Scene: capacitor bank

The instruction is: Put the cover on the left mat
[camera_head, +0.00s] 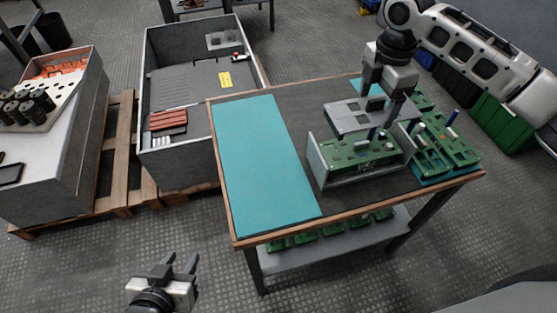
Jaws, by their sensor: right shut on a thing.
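The left mat (255,160) is a bare teal sheet along the left side of the table. The cover (350,117) is a flat grey metal plate with cut-outs, over the back of an open grey case (325,172) that holds a green circuit board (350,154). My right gripper (389,112) comes down from above and is shut on the cover near its right end. I cannot tell whether the cover touches the case. My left gripper (180,264) is open and empty, off the table's front left corner.
Several green boards (445,150) lie on a right teal mat, partly hidden by my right arm. A grey bin (185,90) stands left of the table (300,92). A crate with black cylinders (30,105) is at far left. Boards sit on the lower shelf (340,242).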

